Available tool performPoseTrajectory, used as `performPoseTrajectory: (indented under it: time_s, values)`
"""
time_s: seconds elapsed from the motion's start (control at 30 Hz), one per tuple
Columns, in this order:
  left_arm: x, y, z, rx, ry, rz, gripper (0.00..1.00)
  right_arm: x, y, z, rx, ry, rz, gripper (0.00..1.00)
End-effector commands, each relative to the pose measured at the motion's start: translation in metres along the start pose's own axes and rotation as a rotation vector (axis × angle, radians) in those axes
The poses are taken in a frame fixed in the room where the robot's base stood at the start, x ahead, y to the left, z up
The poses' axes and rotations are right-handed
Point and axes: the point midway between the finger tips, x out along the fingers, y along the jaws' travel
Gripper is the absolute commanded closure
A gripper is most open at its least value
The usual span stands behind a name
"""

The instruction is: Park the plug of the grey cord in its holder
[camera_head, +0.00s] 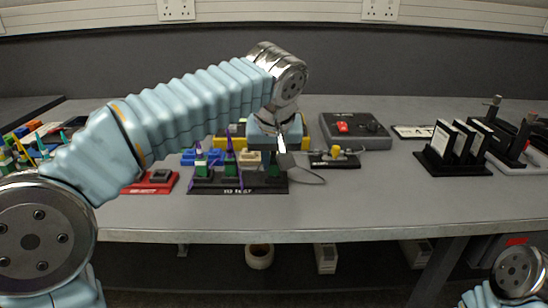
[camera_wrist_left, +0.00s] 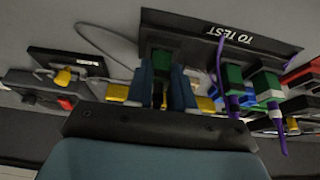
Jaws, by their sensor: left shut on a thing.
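The black board marked "TO TEST" (camera_head: 238,189) lies on the table; it also shows in the wrist view (camera_wrist_left: 275,36). Two green plugs with purple cords (camera_head: 230,165) stand upright on it. My left gripper (camera_head: 274,160) is over the board's right end, pointing down. In the wrist view its blue fingers (camera_wrist_left: 163,85) are shut on the plug of the grey cord, mostly hidden between them. A green block (camera_wrist_left: 161,57) shows at the fingertips. The thin grey cord (camera_head: 312,176) loops to the right of the board. I cannot tell whether the plug is seated.
A small black board with a yellow part (camera_head: 336,156) stands to the right. Behind it is a grey box with a red switch (camera_head: 343,127). A red base (camera_head: 158,181) is left of the board. A black rack with upright cards (camera_head: 450,155) stands further right. The front table strip is clear.

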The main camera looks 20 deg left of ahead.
Motion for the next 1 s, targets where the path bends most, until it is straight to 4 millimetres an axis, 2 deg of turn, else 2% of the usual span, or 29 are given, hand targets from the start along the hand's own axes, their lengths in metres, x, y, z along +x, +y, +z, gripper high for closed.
performPoseTrajectory:
  time_s: [0.47, 0.5, 0.67, 1.0]
  values:
    - [0.0009, -0.0001, 0.0005, 0.0, -0.001, -0.001, 1.0, -0.0014, -0.0005, 0.0, 0.0, 0.0, 0.0, 1.0]
    - [0.0006, -0.0001, 0.0004, 0.0, -0.001, -0.001, 0.72, -0.0017, -0.0006, 0.0, 0.0, 0.0, 0.0, 1.0]
    - [0.0005, -0.0001, 0.0003, 0.0, 0.0, -0.001, 0.48, -0.0017, -0.0006, 0.0, 0.0, 0.0, 0.0, 1.0]
    - [0.0005, -0.0001, 0.0003, 0.0, 0.0, 0.0, 0.48, -0.0017, -0.0006, 0.0, 0.0, 0.0, 0.0, 1.0]
